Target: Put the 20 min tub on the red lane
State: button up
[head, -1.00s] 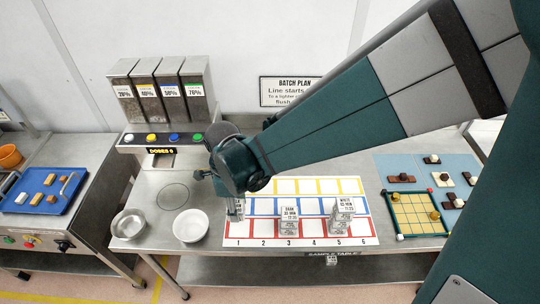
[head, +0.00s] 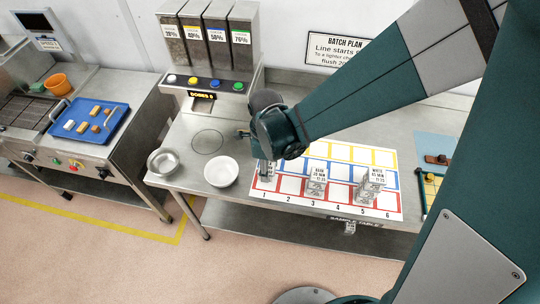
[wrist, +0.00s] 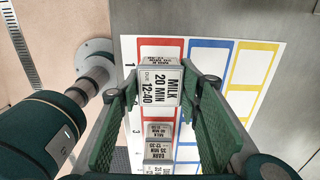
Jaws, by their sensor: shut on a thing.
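My gripper (wrist: 160,88) is shut on the 20 min tub (wrist: 167,86), whose white label reads MILK, 20 MIN, 12:40. The fingers sit on either side of it. The held tub is over the mat near column 1, at the red lane (wrist: 135,48); I cannot tell whether it touches the mat. In the head view the gripper (head: 268,165) hangs at the left end of the lanes, where the red lane (head: 263,188) runs along the front edge.
A DARK tub (head: 316,182) and a WHITE tub (head: 372,182) stand on the mat to the right of my gripper. A white bowl (head: 221,172) and a metal bowl (head: 163,162) stand to the left. Dispensers (head: 205,45) stand behind. The mat's yellow lane (head: 345,151) is clear where visible.

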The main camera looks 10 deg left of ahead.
jog(key=shift+f, duration=0.1)
jog(key=shift+f, duration=1.95)
jog(key=shift+f+b, duration=0.2)
jog(key=shift+b, duration=0.1)
jog(key=o, duration=1)
jog(key=shift+c, duration=0.2)
jog(key=shift+r+p, duration=0.25)
jog(key=shift+p, duration=0.05)
jog(key=shift+r, duration=5.95)
